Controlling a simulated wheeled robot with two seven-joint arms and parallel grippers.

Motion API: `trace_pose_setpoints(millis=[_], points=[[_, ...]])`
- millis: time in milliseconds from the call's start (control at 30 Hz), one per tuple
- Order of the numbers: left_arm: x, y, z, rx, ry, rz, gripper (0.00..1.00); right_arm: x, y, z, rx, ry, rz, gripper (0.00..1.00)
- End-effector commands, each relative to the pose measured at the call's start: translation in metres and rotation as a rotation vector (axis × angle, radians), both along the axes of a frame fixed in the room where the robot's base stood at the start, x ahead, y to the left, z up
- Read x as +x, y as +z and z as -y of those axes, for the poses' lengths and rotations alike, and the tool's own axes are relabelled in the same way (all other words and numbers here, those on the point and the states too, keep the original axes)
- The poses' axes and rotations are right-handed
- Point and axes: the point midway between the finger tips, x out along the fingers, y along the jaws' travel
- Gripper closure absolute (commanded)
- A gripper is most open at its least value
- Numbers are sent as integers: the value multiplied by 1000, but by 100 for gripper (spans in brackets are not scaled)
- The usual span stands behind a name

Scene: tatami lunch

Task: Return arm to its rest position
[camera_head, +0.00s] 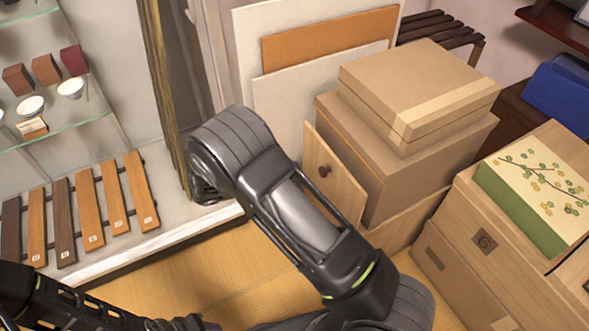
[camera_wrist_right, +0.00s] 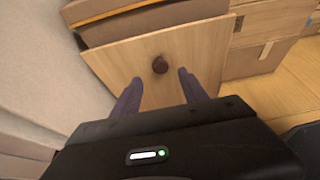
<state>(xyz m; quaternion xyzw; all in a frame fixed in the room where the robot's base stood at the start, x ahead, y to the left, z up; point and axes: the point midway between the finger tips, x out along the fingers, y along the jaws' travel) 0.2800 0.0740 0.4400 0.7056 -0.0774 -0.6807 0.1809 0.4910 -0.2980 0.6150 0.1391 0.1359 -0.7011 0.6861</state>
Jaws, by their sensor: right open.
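My right arm (camera_head: 300,215) reaches across the middle of the head view, and its gripper is not seen there. In the right wrist view my right gripper (camera_wrist_right: 157,82) is open and empty. Its two dark fingers point at a light wooden panel (camera_wrist_right: 200,52) with a round dark knob (camera_wrist_right: 160,65). The knob shows beyond and between the fingertips; I cannot tell how far apart they are. In the head view the panel (camera_head: 345,192) and knob (camera_head: 324,171) show beside my arm. My left arm (camera_head: 40,300) lies at the lower left; its gripper is not in view.
Stacked cardboard boxes (camera_head: 390,145) stand behind the panel. Wooden cabinets (camera_head: 500,250) are at the right, bearing a green patterned box (camera_head: 530,200). A glass-shelved display (camera_head: 60,130) stands at the left. Tatami floor (camera_head: 220,265) is open between.

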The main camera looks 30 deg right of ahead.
Motion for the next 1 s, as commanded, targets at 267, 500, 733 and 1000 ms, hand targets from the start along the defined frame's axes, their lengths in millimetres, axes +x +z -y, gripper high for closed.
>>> trace_pose_setpoints(millis=[267, 500, 733, 1000], points=[[0, 0, 0, 0, 0, 0, 64, -1, -2, 0, 5, -2, -1, 49], [0, 0, 0, 0, 0, 0, 64, -37, -51, -3, 167, -85, -21, 49], [0, 0, 0, 0, 0, 0, 64, -140, -153, -60, 609, -416, 15, 49], [0, 0, 0, 0, 0, 0, 64, -221, -194, -195, 1086, -1142, 344, 49]])
